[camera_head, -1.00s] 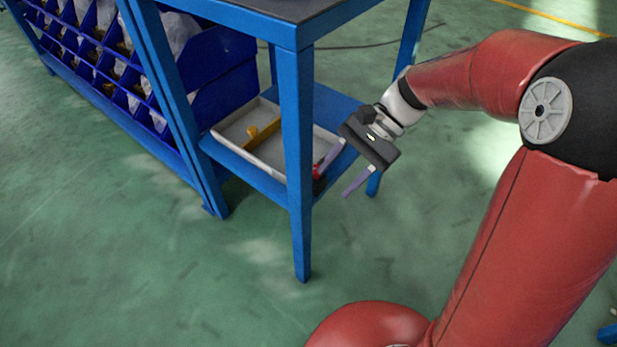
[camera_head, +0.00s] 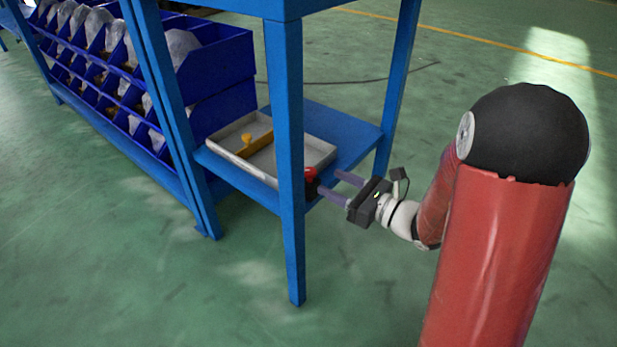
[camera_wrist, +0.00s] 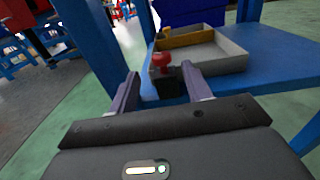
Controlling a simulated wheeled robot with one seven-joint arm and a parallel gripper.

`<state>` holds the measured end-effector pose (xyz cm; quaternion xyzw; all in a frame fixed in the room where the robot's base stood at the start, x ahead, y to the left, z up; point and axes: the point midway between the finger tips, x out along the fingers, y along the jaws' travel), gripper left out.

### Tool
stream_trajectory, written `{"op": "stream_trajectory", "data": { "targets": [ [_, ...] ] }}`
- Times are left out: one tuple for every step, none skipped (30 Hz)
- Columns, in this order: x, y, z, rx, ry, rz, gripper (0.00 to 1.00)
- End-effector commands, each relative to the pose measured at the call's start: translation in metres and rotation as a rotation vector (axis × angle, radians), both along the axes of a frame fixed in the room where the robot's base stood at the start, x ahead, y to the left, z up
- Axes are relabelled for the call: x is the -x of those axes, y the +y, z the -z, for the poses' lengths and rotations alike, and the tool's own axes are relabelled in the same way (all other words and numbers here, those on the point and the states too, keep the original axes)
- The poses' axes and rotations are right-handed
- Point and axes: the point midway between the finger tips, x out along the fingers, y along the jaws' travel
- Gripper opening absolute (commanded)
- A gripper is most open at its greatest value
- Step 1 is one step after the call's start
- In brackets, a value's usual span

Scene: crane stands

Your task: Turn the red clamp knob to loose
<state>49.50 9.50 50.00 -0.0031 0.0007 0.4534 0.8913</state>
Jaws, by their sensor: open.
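The red clamp knob (camera_head: 310,173) sits at the front edge of the blue lower shelf, just right of the near blue leg in the head view. In the wrist view the red knob (camera_wrist: 161,61) stands on a dark clamp body (camera_wrist: 166,87) at the shelf edge. My gripper (camera_head: 335,186) is open and level with the shelf, its two purple fingers reaching toward the knob.
A grey tray (camera_head: 318,153) with a yellow divider (camera_head: 252,147) lies on the blue shelf (camera_head: 345,132) behind the knob. The blue front leg (camera_head: 291,235) stands close to my gripper. Blue bins (camera_head: 215,55) stand at left. The floor at right is open.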

Motion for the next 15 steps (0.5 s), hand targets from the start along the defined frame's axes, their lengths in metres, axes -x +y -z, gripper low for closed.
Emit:
{"op": "stream_trajectory", "data": {
  "targets": [
    [-0.003, 0.002, 0.002, -0.006, 0.003, 0.005, 0.49],
    [-0.005, 0.004, 0.002, -0.008, 0.003, 0.006, 0.49],
    [-0.008, 0.007, 0.001, -0.009, 0.002, 0.006, 0.49],
    [-0.010, 0.011, 0.001, -0.008, 0.002, 0.005, 0.49],
    [-0.012, 0.015, 0.001, -0.008, 0.002, 0.004, 0.49],
    [-0.016, 0.021, 0.001, -0.008, 0.002, 0.004, 0.49],
    [-0.019, 0.025, 0.001, -0.008, 0.002, 0.003, 0.49],
    [-0.022, 0.029, 0.001, -0.008, 0.002, 0.003, 0.49],
    [-0.026, 0.034, 0.001, -0.007, 0.002, 0.003, 0.49],
    [-0.029, 0.038, 0.001, -0.008, 0.002, 0.003, 0.49],
    [-0.032, 0.042, 0.001, -0.008, 0.001, 0.003, 0.49],
    [-0.035, 0.047, 0.001, -0.008, 0.002, 0.002, 0.49],
    [-0.037, 0.049, 0.001, -0.007, 0.002, 0.003, 0.49],
    [-0.040, 0.052, 0.001, -0.006, 0.002, 0.004, 0.49],
    [-0.042, 0.055, 0.001, -0.006, 0.002, 0.004, 0.49]
  ]
}}
